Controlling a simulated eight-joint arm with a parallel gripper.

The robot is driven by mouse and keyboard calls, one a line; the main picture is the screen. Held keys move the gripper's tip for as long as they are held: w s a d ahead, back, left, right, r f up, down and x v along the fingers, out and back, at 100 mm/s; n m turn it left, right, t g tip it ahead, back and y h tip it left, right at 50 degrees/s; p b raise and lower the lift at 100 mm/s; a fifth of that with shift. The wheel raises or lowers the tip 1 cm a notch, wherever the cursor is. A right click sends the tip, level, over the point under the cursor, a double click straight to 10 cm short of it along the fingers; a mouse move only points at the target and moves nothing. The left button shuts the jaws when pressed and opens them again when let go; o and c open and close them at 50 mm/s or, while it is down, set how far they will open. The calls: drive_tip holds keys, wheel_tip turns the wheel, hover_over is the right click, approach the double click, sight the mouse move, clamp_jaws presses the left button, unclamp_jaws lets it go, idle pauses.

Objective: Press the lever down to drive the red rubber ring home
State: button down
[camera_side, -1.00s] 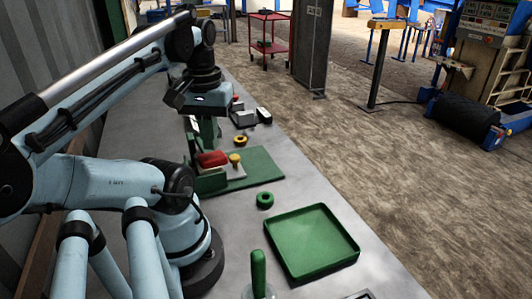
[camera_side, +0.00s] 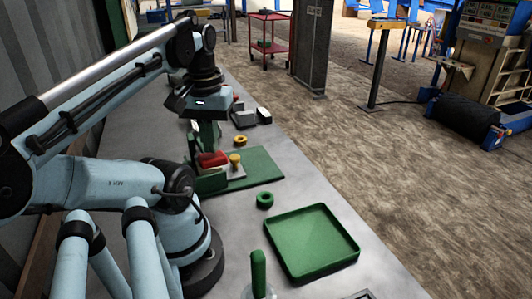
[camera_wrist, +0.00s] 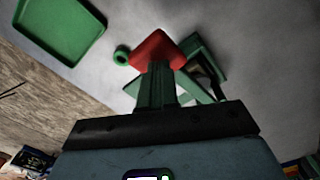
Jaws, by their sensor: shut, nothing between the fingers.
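My gripper (camera_side: 209,148) is shut and empty, with its green fingers pointing down. In the side view the fingertips are at the red pad (camera_side: 214,160), which looks like the lever's pressing end, on a green press (camera_side: 212,182). In the wrist view the fingers (camera_wrist: 158,66) reach to the near edge of the red pad (camera_wrist: 157,46) and seem to touch it. The green press frame (camera_wrist: 207,62) shows to the right there. A yellow knob-like part (camera_side: 235,158) stands right of the pad. I cannot make out the red rubber ring.
The press is on a green base plate (camera_side: 265,166). A yellow ring (camera_side: 240,140) and dark boxes (camera_side: 243,118) lie behind it. A green ring (camera_side: 265,200) and a green tray (camera_side: 310,245) are in front, with a green upright handle (camera_side: 258,268) nearer. The grey bench between them is clear.

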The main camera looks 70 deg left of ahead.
sight(212, 158)
drive_tip(key=shift+f, duration=3.3)
drive_tip(key=shift+r, duration=5.6)
